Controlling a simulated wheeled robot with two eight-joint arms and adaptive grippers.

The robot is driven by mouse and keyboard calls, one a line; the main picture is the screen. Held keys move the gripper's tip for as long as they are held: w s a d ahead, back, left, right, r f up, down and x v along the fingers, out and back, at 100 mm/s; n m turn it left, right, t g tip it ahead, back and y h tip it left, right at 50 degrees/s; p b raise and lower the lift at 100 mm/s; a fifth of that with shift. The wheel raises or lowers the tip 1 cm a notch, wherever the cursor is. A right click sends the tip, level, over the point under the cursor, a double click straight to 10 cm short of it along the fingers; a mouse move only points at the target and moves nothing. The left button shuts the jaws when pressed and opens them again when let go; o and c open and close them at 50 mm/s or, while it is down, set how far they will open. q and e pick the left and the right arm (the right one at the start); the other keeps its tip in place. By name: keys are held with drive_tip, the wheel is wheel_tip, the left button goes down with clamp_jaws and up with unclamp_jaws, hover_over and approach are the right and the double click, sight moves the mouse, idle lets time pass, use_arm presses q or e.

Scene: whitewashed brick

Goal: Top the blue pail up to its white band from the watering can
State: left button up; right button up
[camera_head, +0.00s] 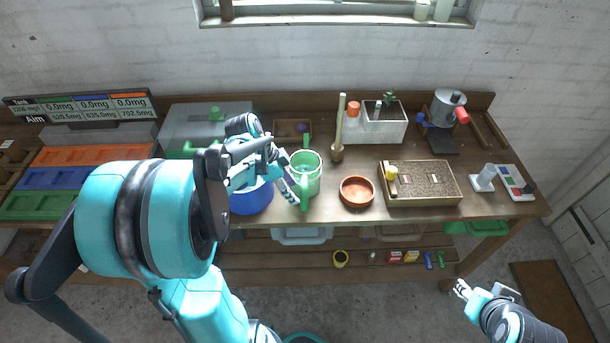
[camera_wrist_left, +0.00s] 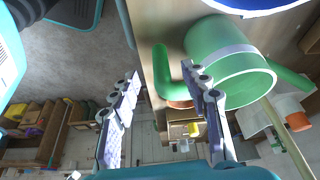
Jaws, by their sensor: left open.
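The green watering can (camera_head: 313,165) stands upright on the workbench, right of the blue pail (camera_head: 252,200). Its handle (camera_head: 304,194) faces the front of the bench. The left wrist view shows the can (camera_wrist_left: 225,55), its handle (camera_wrist_left: 163,75) and a slice of the pail (camera_wrist_left: 255,7) at the top. My left gripper (camera_head: 290,182) is open at the can; in the wrist view its fingers (camera_wrist_left: 166,80) appear on either side of the handle. My arm hides part of the pail, and its water level and white band do not show. My right gripper (camera_head: 484,291) is low at the right, away from the bench.
A terracotta bowl (camera_head: 357,192) and a gravel-filled tray (camera_head: 428,184) stand right of the can. A white planter (camera_head: 376,127) is behind. Coloured bins (camera_head: 80,155) are at the left. A lower shelf (camera_head: 310,262) holds small items. Bench space before the tray is narrow.

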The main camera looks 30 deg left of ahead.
sight(304, 201)
use_arm(q)
drive_tip(key=x, duration=0.3)
drive_tip(key=shift+w+f+b, duration=0.1)
drive_tip(key=shift+f+b, duration=0.15)
drive_tip(key=shift+b, duration=0.15)
drive_tip(key=b+x, duration=0.2)
drive_tip(key=x, duration=0.2)
drive_tip(key=shift+w+d+f, duration=0.25)
drive_tip(key=shift+d, duration=0.1)
drive_tip(key=shift+r, duration=0.1)
drive_tip(key=shift+c, duration=0.3)
clamp_jaws()
